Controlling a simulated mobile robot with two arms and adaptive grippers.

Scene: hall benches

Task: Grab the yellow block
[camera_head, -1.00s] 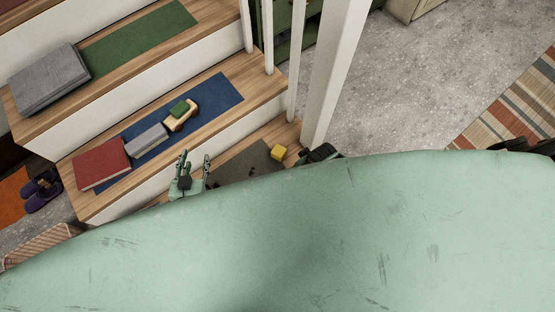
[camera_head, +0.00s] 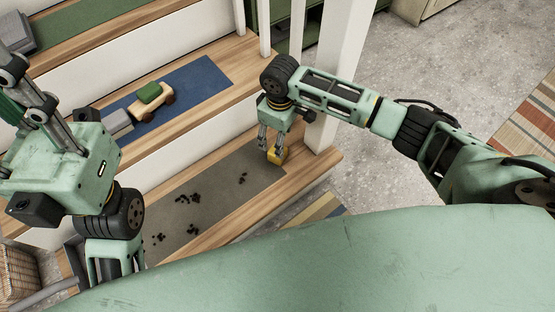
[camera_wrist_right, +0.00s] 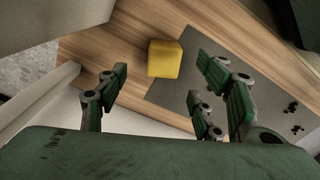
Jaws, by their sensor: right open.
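The yellow block (camera_head: 279,156) sits on the lowest wooden step, by the right end of the grey mat. In the right wrist view the whole block (camera_wrist_right: 166,59) shows, just ahead of the fingers and toward the gap between them. My right gripper (camera_head: 271,147) points down over the block, its fingers spread and empty, partly covering it in the head view. I cannot tell whether a finger touches the block. My left gripper (camera_head: 24,88) is large at the left edge, partly cut off, and its jaw opening is unclear.
The grey mat (camera_head: 222,185) carries several dark crumbs. A white post (camera_head: 325,90) stands just behind the block, close to my right arm. A toy truck (camera_head: 150,98) and a blue mat (camera_head: 203,85) lie on the step above. A wicker basket (camera_head: 17,272) is at lower left.

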